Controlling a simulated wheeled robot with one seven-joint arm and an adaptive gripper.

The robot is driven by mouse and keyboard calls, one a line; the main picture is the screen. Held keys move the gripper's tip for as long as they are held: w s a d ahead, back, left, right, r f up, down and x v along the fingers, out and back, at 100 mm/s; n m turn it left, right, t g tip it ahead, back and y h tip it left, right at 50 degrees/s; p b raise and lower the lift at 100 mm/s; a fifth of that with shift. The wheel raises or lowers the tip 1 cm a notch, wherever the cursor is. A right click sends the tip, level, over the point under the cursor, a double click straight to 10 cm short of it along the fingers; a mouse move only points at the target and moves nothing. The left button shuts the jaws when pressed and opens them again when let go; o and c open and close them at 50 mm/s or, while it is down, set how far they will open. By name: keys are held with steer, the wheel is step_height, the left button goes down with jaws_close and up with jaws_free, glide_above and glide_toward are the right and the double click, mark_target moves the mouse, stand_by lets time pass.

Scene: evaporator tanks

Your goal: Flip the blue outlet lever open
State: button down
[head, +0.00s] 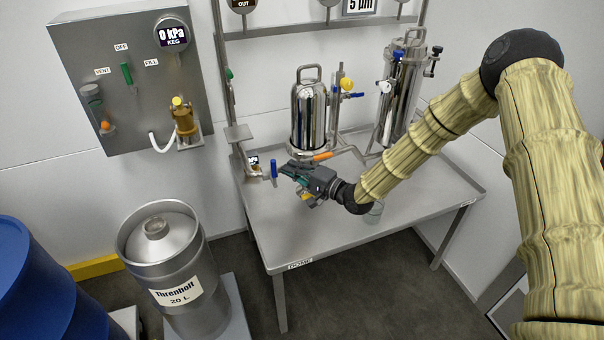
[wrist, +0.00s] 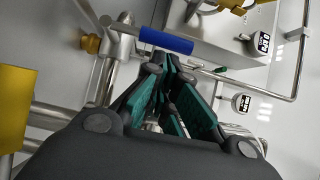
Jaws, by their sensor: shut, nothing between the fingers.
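The blue outlet lever (head: 273,168) stands upright at the left end of the steel bench, on a small fitting. In the wrist view the blue lever (wrist: 165,40) lies across the picture just beyond my fingertips, its grey stem running to the left. My gripper (head: 284,169) is just right of the lever in the head view, pointing left toward it. In the wrist view the dark and teal fingers of my gripper (wrist: 162,70) are shut and empty. The tips are close to the lever; I cannot tell whether they touch it.
An orange handle (head: 322,156) sits just behind my gripper, near a steel filter housing (head: 310,115). A second housing (head: 400,90) stands further right. A steel keg (head: 170,255) is on the floor left of the bench (head: 340,235). The bench's front is mostly clear.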

steer(key=shift+w+a, duration=0.3)
steer(key=shift+a, duration=0.1)
steer(key=shift+s+a+r, duration=0.1)
steer(key=shift+a+r, duration=0.1)
stand_by(0.3)
